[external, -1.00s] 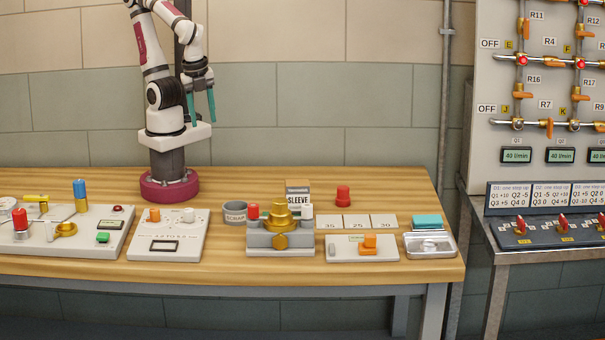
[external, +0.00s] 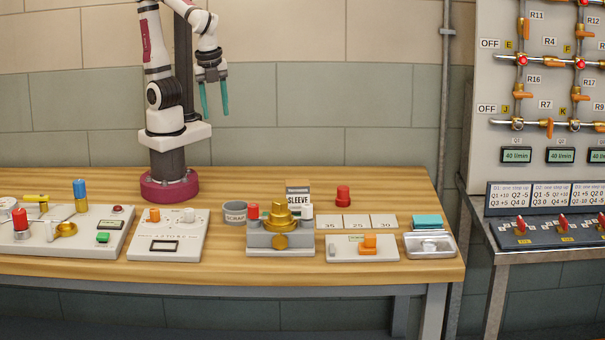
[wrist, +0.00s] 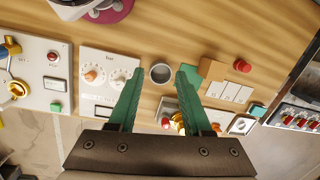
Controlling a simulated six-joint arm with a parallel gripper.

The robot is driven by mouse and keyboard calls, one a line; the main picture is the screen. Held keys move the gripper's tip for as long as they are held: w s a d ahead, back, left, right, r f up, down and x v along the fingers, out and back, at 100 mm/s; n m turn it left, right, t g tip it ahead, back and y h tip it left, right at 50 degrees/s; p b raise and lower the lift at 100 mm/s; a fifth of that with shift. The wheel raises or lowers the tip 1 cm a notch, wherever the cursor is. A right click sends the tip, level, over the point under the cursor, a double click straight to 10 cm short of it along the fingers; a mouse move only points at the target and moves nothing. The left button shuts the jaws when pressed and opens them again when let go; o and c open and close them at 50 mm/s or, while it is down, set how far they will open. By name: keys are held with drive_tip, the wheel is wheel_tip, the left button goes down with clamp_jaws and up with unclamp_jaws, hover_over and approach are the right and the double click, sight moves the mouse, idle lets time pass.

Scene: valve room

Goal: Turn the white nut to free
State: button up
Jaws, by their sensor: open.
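A small white nut (external: 307,211) sits on the right side of the brass valve (external: 279,215), which is mounted on a grey block (external: 262,245). A red nut (external: 253,211) is on the valve's left side. My gripper (external: 215,113) is open and empty, high above the bench and to the left of the valve, fingers pointing down. In the wrist view, my gripper (wrist: 160,72) spreads its two green fingers. The valve is partly hidden behind the right finger there, and I cannot make out the white nut.
A grey SCRAP cup (external: 235,212) stands left of the valve, and a SLEEVE box (external: 298,197) stands behind it. A panel with orange and white knobs (external: 168,235) is further left. A red cap (external: 343,195) stands at the back right.

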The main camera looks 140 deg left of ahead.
drive_tip(key=w+r+m, duration=0.3)
drive_tip(key=w, duration=1.3)
drive_tip(key=m+h, duration=0.2)
drive_tip(key=m, duration=0.3)
hover_over(307, 206)
wheel_tip(307, 206, down, 4)
drive_tip(key=f, duration=0.1)
wheel_tip(307, 206, down, 14)
drive_tip(key=shift+a+f, duration=0.1)
drive_tip(key=shift+f, duration=0.1)
clamp_jaws()
